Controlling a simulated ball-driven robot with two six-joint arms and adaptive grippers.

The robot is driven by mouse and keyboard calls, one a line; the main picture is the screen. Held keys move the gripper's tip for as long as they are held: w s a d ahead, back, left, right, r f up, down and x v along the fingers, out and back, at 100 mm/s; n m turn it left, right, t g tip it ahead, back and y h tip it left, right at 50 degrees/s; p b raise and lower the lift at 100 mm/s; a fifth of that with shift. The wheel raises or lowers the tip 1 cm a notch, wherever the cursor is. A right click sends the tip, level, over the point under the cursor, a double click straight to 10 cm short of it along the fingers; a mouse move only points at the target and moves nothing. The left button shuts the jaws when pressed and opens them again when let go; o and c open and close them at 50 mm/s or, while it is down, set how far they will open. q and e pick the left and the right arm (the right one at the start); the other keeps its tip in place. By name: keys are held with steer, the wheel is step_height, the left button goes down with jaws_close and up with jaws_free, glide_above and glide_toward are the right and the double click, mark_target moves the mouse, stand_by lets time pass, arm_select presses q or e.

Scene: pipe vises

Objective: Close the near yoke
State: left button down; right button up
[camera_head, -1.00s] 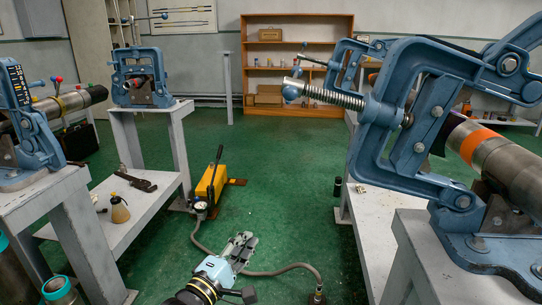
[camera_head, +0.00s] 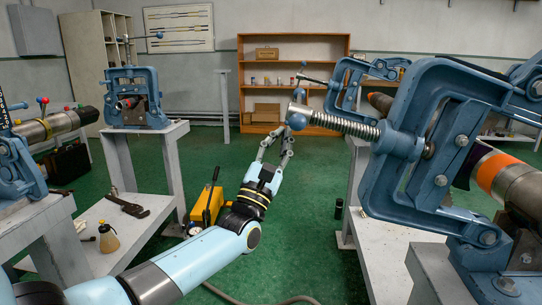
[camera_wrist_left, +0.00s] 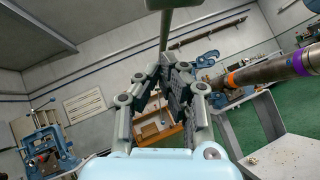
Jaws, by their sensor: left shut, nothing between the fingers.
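The near yoke (camera_head: 388,150) is a large blue frame at the right of the head view, tilted to the left beside the near pipe (camera_head: 510,180), which has orange and purple bands. Its threaded screw (camera_head: 345,124) points left and ends in a handle with a blue ball (camera_head: 297,121). My left gripper (camera_head: 277,145) points upward just below and left of that ball. It is shut and empty. Whether it touches the handle I cannot tell. In the wrist view its fingers (camera_wrist_left: 168,70) lie below a grey bar (camera_wrist_left: 165,28). My right gripper is out of view.
A second blue vise (camera_head: 137,98) stands on a bench at the back left, another (camera_head: 15,165) at the left edge. A yellow pump (camera_head: 206,203) stands on the green floor behind my left arm. A wooden shelf (camera_head: 294,43) stands at the back. The middle floor is open.

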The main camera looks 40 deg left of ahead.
arm_select(q)
steer(key=r, duration=0.1)
steer(key=d+r, duration=0.1)
steer(key=shift+w+d+r+p, duration=0.15)
steer(key=shift+w+r+p, duration=0.1)
steer(key=shift+r+p, duration=0.15)
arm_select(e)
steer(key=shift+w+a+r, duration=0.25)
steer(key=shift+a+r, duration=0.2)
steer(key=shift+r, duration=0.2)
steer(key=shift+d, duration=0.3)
arm_select(q)
steer(key=shift+r, duration=0.1)
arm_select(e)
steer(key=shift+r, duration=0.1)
